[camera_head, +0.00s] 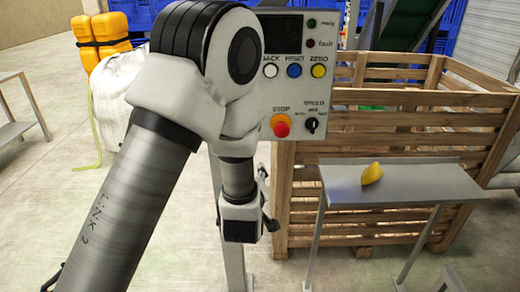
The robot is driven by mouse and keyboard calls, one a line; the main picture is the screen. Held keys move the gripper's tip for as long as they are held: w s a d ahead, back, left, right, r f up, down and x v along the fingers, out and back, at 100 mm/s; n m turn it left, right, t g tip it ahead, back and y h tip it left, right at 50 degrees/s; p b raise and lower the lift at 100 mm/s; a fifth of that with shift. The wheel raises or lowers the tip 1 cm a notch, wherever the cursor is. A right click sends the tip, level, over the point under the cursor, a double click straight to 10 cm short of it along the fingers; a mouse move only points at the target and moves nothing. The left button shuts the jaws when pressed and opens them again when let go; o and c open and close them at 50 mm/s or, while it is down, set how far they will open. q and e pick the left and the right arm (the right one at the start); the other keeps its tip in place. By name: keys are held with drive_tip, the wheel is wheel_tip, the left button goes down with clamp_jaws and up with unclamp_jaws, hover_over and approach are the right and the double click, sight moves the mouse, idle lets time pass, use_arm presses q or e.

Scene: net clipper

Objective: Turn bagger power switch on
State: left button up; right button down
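A grey control panel (302,100) stands upright in the middle, with its left part hidden behind my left arm. It carries a white button (271,71), a blue RESET button (294,71), a yellow ZERO button (318,71), a red STOP button (281,127) and a black SPEED knob (312,125). No switch labelled power is visible. My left gripper (268,212) points down, lower than the panel and in front of its post. It is mostly hidden by its wrist, so its opening is unclear. A dark part at the bottom right (452,281) may be my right gripper.
A grey table (420,190) with a yellow object (372,174) stands right of the panel. A wooden crate (390,140) is behind it. A white sack (112,100) and yellow containers (100,38) stand at the left. Another table (12,132) is at the left edge.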

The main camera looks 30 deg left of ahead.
use_arm(q)
wheel_tip(320, 180, up, 8)
drive_tip(key=a+n+t+y, duration=0.2)
drive_tip(key=a+n, duration=0.1)
drive_tip(key=p+x, duration=0.1)
drive_tip(key=x, duration=0.7)
drive_tip(key=shift+w+d+f, duration=0.2)
drive_tip(key=shift+d+f, duration=0.1)
drive_tip(key=shift+d, duration=0.1)
clamp_jaws()
